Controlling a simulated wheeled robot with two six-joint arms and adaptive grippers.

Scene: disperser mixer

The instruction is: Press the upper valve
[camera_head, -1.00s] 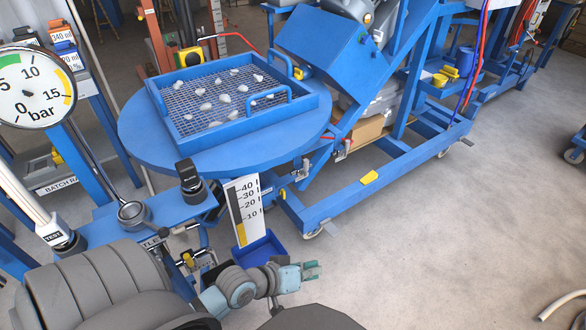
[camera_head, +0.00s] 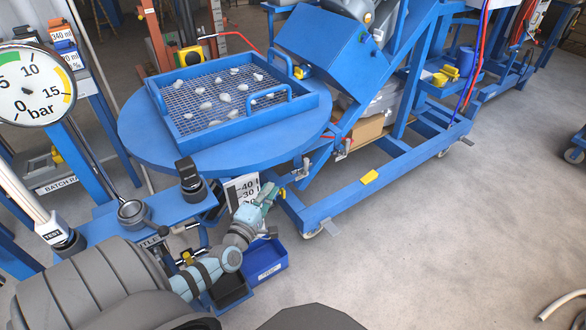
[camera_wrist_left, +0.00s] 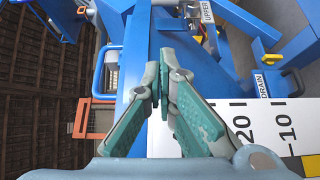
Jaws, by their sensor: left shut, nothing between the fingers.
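In the left wrist view, a white label reading UPPER (camera_wrist_left: 207,14) is at the top, right of centre, on the blue frame. Small grey and yellow valve parts lie close to it, partly cut off and hard to make out. A second label reading DRAIN (camera_wrist_left: 262,86) sits lower right, below a yellow handle (camera_wrist_left: 268,57). My left gripper (camera_head: 268,191) is in front of the white scale board, below the round blue table; its closed fingers (camera_wrist_left: 163,75) also show in the left wrist view. It is empty and appears apart from the label. My right gripper is not in view.
The white scale board (camera_head: 240,188) is partly hidden behind my left gripper. A blue bin (camera_head: 267,262) and a black bin (camera_head: 230,290) are below. The blue table (camera_head: 135,135) carries a mesh tray (camera_head: 305,103). A pressure gauge (camera_head: 30,85) is at left.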

